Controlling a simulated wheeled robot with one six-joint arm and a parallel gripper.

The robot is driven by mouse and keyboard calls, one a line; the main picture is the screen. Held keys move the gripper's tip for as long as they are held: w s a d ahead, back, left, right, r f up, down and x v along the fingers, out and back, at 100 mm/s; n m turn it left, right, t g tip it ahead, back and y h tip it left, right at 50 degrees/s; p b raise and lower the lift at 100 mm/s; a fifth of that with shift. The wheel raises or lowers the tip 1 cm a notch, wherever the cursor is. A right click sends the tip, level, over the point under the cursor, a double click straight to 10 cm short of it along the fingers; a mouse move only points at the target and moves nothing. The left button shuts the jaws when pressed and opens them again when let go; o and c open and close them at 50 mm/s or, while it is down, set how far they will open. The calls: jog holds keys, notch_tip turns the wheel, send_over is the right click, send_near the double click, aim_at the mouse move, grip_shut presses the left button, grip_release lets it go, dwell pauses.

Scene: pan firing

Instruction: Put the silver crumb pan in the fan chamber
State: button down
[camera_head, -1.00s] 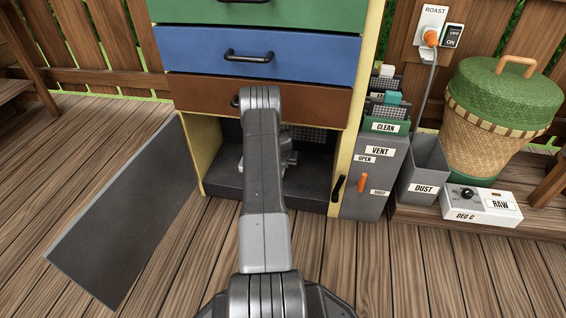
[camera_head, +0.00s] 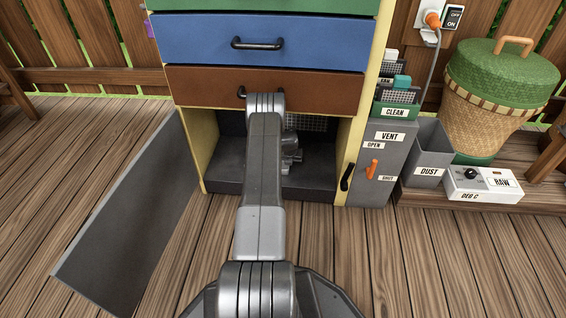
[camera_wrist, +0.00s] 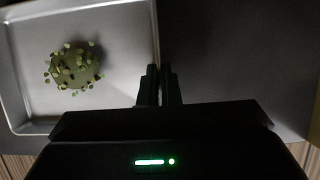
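The silver crumb pan (camera_wrist: 120,28) fills the left of the wrist view, with a green lump and loose green crumbs (camera_wrist: 75,68) in it. My gripper (camera_wrist: 160,74) has its fingers close together at the pan's right rim and appears shut on that rim. In the head view the fan chamber (camera_head: 318,187) is the open dark bay under the brown drawer. My arm reaches into it, and part of my gripper (camera_head: 290,156) shows inside. The pan is hidden behind my arm there. Whether the pan rests on the chamber floor cannot be told.
A dark door panel (camera_head: 130,225) stands open at the left of the bay. The brown drawer (camera_head: 200,90) is close above my arm. At right are the vent box (camera_head: 385,160) with its orange lever, a dust bin (camera_head: 432,150) and a basket (camera_head: 495,110).

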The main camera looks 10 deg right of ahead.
jog(key=shift+d+f, duration=0.1)
jog(key=c, duration=1.6)
grip_release()
jog(key=shift+c, duration=0.2)
jog(key=p+v, duration=0.4)
jog(key=v, duration=0.8)
jog(key=shift+p, duration=0.35)
